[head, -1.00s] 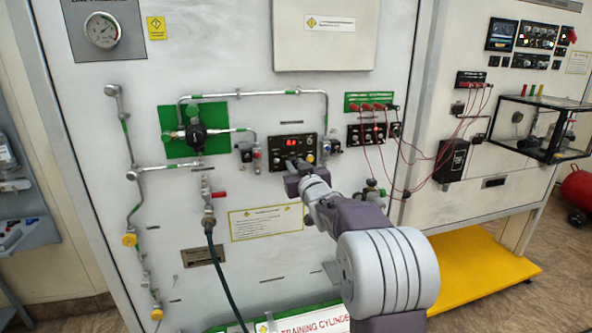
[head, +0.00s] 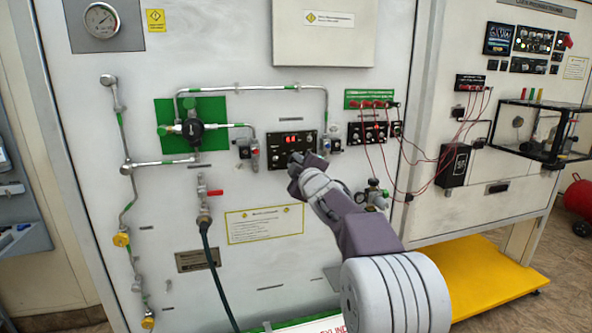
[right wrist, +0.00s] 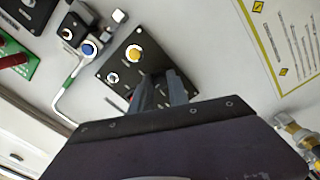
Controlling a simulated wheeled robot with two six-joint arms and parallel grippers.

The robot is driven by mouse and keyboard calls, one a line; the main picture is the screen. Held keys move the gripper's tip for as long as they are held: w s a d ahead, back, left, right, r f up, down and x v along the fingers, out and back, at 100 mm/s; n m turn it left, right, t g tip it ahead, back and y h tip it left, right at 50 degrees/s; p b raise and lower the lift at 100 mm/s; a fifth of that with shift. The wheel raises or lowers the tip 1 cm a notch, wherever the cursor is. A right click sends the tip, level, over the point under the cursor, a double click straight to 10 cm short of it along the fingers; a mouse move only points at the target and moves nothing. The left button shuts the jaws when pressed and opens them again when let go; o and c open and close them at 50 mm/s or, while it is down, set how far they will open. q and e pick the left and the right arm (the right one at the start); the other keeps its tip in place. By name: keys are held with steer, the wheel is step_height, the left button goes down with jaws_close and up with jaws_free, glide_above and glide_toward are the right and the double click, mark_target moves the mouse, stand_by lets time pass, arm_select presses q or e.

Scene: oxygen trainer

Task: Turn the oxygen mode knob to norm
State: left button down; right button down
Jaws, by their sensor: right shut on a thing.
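The black oxygen control panel (head: 285,139) with a red lit display is on the white wall board, in the middle of the head view. My right gripper (head: 296,161) is at the panel's lower part. In the right wrist view its two dark fingers (right wrist: 161,88) reach down to the panel face (right wrist: 121,66) and are shut on a small knob there. The knob is hidden by the fingers, so its pointer and labels cannot be read. A yellow knob (right wrist: 134,54) and a pale round control (right wrist: 113,78) are beside the fingers. My left gripper is not in view.
Metal pipes (head: 255,90) and valves surround the panel. A small blue-knobbed regulator (right wrist: 88,49) is close beside it. Red cables (head: 405,150) hang to the right, and a hose (head: 212,250) hangs lower left. The board below the panel is mostly flat, with a yellow-edged notice (head: 264,224).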

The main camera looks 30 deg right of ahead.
steer(key=shift+n+b, duration=1.35)
steer(key=shift+n, duration=3.55)
steer(key=c, duration=1.3)
jaws_free()
steer(key=shift+o, duration=0.2)
